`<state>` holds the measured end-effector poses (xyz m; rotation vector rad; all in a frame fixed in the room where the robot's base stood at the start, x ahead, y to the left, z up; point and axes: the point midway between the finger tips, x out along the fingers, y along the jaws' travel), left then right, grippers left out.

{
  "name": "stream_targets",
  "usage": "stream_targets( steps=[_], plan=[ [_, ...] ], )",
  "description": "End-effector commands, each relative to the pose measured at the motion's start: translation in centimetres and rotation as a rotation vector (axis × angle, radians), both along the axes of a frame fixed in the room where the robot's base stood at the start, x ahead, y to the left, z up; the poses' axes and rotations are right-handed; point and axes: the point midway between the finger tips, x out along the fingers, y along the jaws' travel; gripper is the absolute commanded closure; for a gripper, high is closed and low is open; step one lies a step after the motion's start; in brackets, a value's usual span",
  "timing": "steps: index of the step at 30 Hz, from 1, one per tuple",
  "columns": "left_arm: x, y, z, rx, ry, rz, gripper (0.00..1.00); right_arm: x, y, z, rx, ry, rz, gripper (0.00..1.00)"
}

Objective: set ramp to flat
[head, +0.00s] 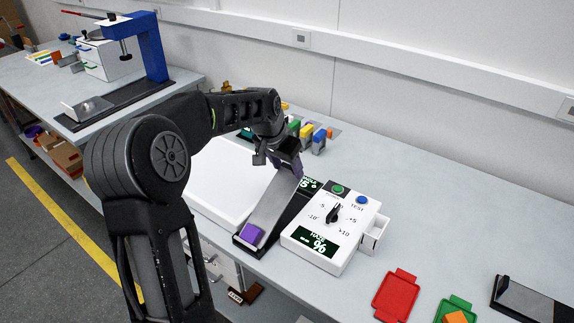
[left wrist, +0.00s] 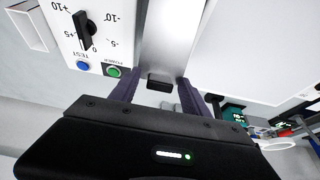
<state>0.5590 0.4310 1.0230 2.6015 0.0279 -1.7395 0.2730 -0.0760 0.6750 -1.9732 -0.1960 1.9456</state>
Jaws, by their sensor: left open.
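The ramp (head: 270,207) is a grey metal slope over a dark base, with a purple block (head: 250,235) at its near, low end. Its far end looks raised. My left gripper (head: 288,160) is at that far end, and its arm hides part of it. In the left wrist view, the open fingers (left wrist: 157,84) stand on either side of a small black tab (left wrist: 158,81) at the end of the ramp (left wrist: 172,35). I cannot tell whether they touch it. A white control box (head: 320,240) with a black dial (head: 334,213) stands beside the ramp. My right gripper is not in view.
A white panel (head: 225,180) lies left of the ramp. Several coloured blocks (head: 306,132) stand behind. A red tray (head: 396,296), a green tray (head: 440,314) with an orange block, and a dark fixture (head: 530,299) lie at the right. The table's front edge is close to the ramp.

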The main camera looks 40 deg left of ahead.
Motion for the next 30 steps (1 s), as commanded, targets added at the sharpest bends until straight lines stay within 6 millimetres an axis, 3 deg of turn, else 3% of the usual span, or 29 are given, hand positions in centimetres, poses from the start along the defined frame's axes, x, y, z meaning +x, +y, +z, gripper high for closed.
stream_targets(
  steps=[5, 22, 30],
  plan=[
    [0.0, 0.0, 0.03, 0.0, 0.0, 0.0, 0.53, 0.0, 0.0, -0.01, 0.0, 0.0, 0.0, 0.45],
    [0.0, 0.0, 0.07, 0.0, -0.001, 0.0, 0.99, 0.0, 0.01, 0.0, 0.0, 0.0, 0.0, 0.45],
    [0.01, 0.0, 0.08, 0.0, -0.001, 0.0, 1.0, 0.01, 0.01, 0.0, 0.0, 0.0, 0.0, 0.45]
  ],
)
